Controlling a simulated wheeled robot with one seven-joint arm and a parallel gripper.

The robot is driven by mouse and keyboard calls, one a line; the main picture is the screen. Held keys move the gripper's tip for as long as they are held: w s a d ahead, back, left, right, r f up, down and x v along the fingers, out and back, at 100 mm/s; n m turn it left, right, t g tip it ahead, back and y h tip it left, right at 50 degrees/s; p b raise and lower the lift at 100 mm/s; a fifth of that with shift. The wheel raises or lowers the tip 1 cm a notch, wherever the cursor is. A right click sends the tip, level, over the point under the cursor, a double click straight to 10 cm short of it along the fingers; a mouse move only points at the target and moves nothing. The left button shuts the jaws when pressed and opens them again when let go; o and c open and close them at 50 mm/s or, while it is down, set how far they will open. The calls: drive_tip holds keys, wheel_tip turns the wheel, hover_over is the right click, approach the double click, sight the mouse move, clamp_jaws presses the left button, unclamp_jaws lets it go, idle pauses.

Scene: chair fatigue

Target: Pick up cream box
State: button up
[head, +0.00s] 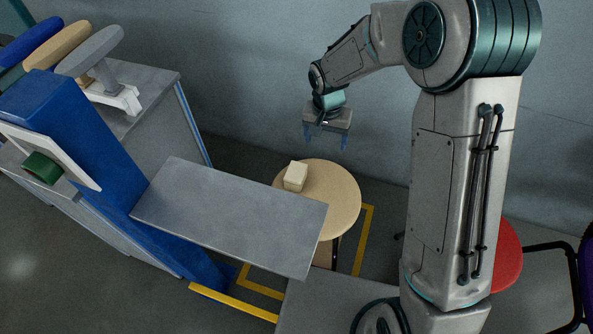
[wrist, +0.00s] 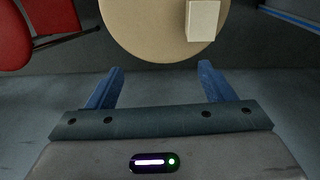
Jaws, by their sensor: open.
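The cream box (head: 295,176) sits on the round tan table (head: 335,196), toward its left side in the head view. In the wrist view the box (wrist: 202,20) shows near the top edge, partly cut off, on the right part of the tabletop (wrist: 145,30). My gripper (head: 325,142) hangs above the table, higher than the box and a little to its right in the head view. Its blue fingers (wrist: 161,75) are apart with nothing between them. The gripper and box are clearly apart.
A blue machine (head: 90,140) with a grey flat plate (head: 235,215) stands left, and the plate reaches in front of the table. Yellow floor lines (head: 366,240) lie near the table. A red seat (head: 507,256) is at right. The wall stands behind.

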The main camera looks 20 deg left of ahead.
hover_over(296, 171)
wheel_tip(296, 171, down, 7)
wheel_tip(296, 171, down, 7)
drive_tip(key=shift+w+f, duration=0.1)
drive_tip(key=shift+w, duration=0.05)
drive_tip(key=shift+m, duration=0.3)
drive_tip(key=shift+s+f+b, duration=0.2)
drive_tip(key=shift+f+b, duration=0.45)
drive_tip(key=shift+f, duration=2.45)
drive_tip(key=c, duration=1.1)
